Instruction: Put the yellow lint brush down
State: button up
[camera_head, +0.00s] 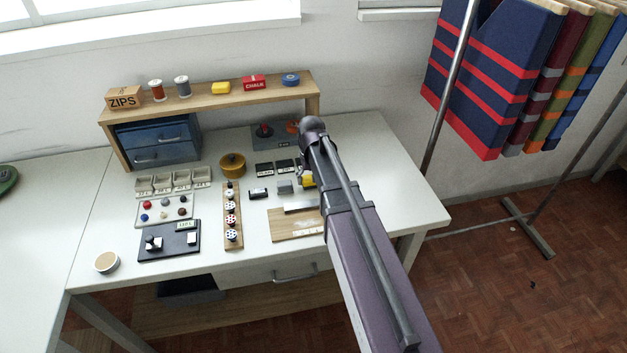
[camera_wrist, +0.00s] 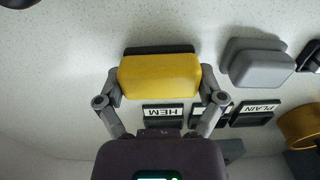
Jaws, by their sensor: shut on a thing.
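The yellow lint brush (camera_wrist: 160,77) is held between the two fingers of my gripper (camera_wrist: 161,90) in the wrist view, with a dark strip along its far edge. In the head view only a bit of the yellow brush (camera_head: 307,181) shows beside my arm, above the white table (camera_head: 375,150). The rest is hidden by my arm. I cannot tell whether the brush touches the table top.
A grey block (camera_wrist: 258,65) lies close to the right of the brush in the wrist view. Dark labelled pads (camera_wrist: 163,115) lie close by. A wooden board (camera_head: 285,227), a brass tin (camera_head: 232,166) and a spool rack (camera_head: 232,215) stand on the table. The table's right part is clear.

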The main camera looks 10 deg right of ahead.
jog(key=shift+f, duration=0.2)
jog(key=o, duration=0.7)
jog(key=shift+r, duration=0.25)
notch_tip(320, 180, up, 12)
jog(key=p, duration=1.2)
dwell(0.5)
jog(key=shift+s, duration=0.15)
jog(key=s, duration=1.6)
jog(key=shift+s+d, duration=0.15)
jog(key=shift+d, duration=0.2)
